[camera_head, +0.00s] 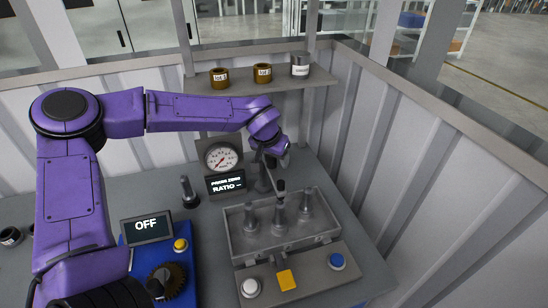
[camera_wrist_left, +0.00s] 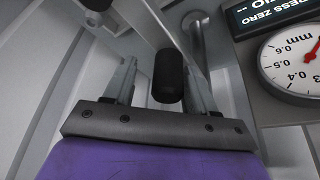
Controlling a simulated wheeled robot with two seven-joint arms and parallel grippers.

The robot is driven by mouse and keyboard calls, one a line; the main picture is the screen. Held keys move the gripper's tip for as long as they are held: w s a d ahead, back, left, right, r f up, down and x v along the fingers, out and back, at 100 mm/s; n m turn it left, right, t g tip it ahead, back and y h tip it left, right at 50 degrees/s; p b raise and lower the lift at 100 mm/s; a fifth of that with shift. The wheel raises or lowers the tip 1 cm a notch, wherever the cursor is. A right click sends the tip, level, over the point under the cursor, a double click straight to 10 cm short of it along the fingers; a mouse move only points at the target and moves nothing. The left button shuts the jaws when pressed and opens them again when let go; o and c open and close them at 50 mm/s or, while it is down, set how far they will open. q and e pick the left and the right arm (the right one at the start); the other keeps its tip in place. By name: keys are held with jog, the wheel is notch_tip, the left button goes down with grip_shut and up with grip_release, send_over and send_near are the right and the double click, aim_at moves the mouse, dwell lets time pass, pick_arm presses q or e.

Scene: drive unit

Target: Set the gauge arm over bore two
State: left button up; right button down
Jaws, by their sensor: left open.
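The grey tray (camera_head: 236,243) holds three upright grey posts in a row, left (camera_head: 251,217), middle (camera_head: 280,215) and right (camera_head: 306,203). A small black knob (camera_head: 281,185) shows above the middle post, close to the dark upright stand (camera_head: 262,180); whether it belongs to the gauge arm I cannot tell. My left gripper (camera_head: 284,160) hangs above and behind the tray, its fingers mostly hidden. In the left wrist view its two fingers (camera_wrist_left: 160,85) are open, with a black cylindrical knob (camera_wrist_left: 167,75) between them and gaps on both sides. My right gripper is not in view.
A dial gauge (camera_head: 221,157) stands behind a display (camera_head: 226,184) reading "PRESS ZERO RATIO --". The front panel has white (camera_head: 250,287), yellow (camera_head: 287,279) and blue (camera_head: 337,262) buttons. A blue unit with an "OFF" screen (camera_head: 147,228) is left. A shelf (camera_head: 245,101) and walls bound the bench.

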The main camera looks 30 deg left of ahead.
pick_arm(q)
jog(key=shift+r, duration=0.1)
jog(key=shift+s+a+r, duration=0.1)
jog(key=shift+s+r, duration=0.05)
jog(key=shift+r, duration=0.2)
jog(key=b+v, duration=0.2)
jog(key=v, duration=0.7)
jog(key=shift+r, duration=0.3)
jog(key=shift+s, duration=0.15)
